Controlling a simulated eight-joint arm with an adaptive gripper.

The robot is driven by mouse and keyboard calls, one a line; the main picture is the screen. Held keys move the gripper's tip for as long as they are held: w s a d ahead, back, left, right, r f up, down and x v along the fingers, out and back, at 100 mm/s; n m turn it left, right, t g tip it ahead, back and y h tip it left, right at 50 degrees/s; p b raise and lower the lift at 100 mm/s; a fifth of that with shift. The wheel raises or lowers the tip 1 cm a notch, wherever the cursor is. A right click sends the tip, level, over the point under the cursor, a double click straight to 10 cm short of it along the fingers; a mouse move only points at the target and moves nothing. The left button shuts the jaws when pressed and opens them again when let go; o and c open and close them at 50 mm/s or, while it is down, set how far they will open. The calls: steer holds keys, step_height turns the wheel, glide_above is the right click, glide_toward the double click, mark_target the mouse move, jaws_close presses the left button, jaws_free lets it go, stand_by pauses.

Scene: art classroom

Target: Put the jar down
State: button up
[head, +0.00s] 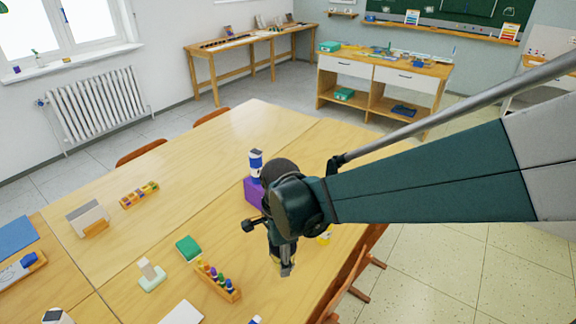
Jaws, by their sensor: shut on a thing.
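My gripper (286,268) points down over the light wooden table (240,125), right of the middle of its near part. It is shut on the jar, which is mostly hidden by the fingers and wrist; only a small yellowish patch shows beside the fingertips. I cannot tell whether the jar touches the table. A blue and white container (255,162) stands upright on a purple box (254,191), behind and left of my wrist. A yellow item (325,236) shows partly past the right side of the gripper.
A wooden rack of coloured bottles (218,281), a green block (188,248) and a pale green-based stand (151,274) lie left of the gripper. A divided tray (139,195) and a card holder (90,220) are farther left. The far table top is clear. Chairs line the right edge.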

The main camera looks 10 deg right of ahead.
steer(key=shift+r, duration=1.8)
steer(key=shift+w+r, duration=0.15)
steer(key=shift+r, duration=0.1)
steer(key=shift+w+r, duration=0.15)
steer(key=shift+w, duration=0.4)
steer(key=shift+w+r, duration=0.15)
steer(key=shift+w, duration=0.35)
steer(key=w+d+r+n+p, duration=0.1)
steer(key=w+r+p, duration=0.1)
steer(key=w, duration=1.1)
steer(key=w+d+r+p, duration=0.1)
steer(key=w+d+r, duration=0.1)
steer(key=w, duration=1.1)
steer(key=w+d+f+n+p, duration=0.15)
steer(key=w+d, duration=0.45)
steer(key=w, duration=0.7)
steer(key=w+d+f+n+p, duration=0.1)
steer(key=w+d+f+p, duration=0.3)
steer(key=w, duration=0.8)
steer(key=shift+m, duration=0.25)
steer(key=shift+d+f+b, duration=0.2)
steer(key=shift+f+b, duration=0.15)
steer(key=shift+f, duration=0.35)
steer(key=shift+d+f+b, duration=0.2)
steer(key=shift+f+b, duration=0.1)
steer(key=shift+f, duration=0.45)
steer(key=shift+d+f+b, duration=0.2)
steer(key=shift+f+b, duration=0.15)
steer(key=shift+f, duration=0.35)
steer(key=shift+f, duration=0.1)
